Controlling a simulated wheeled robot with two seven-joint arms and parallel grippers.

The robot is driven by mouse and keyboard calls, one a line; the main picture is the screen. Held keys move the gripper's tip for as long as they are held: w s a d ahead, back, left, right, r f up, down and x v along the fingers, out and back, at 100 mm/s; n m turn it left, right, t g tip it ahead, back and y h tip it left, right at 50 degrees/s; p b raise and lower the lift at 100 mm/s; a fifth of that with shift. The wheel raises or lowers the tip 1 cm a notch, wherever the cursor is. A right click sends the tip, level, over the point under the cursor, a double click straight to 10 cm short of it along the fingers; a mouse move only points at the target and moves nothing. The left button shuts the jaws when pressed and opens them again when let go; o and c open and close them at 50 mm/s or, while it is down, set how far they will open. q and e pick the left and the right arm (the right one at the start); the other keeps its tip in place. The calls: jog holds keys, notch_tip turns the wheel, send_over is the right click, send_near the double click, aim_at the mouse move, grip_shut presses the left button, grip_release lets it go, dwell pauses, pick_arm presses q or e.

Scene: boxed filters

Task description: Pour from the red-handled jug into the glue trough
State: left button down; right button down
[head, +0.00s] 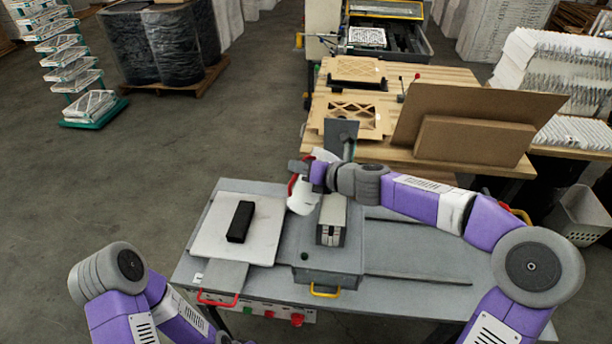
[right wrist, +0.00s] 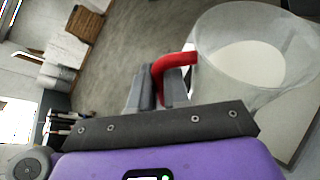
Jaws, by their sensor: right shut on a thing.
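The jug (head: 302,196) is whitish and translucent with a red handle, and hangs above the middle of the grey machine table. My right gripper (head: 300,170) is shut on the red handle. In the right wrist view the handle (right wrist: 172,66) sits between the fingers (right wrist: 160,88), and the wide jug (right wrist: 222,75) shows white contents inside. I cannot tell its tilt exactly. A grey box-shaped unit (head: 331,222) stands just right of the jug; whether it is the glue trough I cannot tell. My left arm shows at lower left, but its gripper is not in view.
A black block (head: 240,222) lies on a pale plate (head: 213,232) at the table's left. A red handle (head: 217,301) and a yellow handle (head: 324,292) stick out in front. A wooden bench (head: 440,85) with cardboard panels (head: 470,143) stands behind.

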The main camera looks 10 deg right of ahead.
jog(key=shift+w+d+r+m+y+p, duration=0.1)
jog(key=shift+w+d+m+y+p, duration=0.25)
jog(key=shift+m+y+p, duration=0.35)
dwell(1.7)
jog(key=shift+w+d+f+m+y+p, duration=0.2)
jog(key=shift+d+f+m+y+p, duration=0.1)
jog(key=shift+d+m+p, duration=0.25)
jog(key=shift+w+d+f+m+y+p, duration=0.25)
jog(key=shift+m+p, duration=0.25)
jog(key=shift+m, duration=0.25)
dwell(4.3)
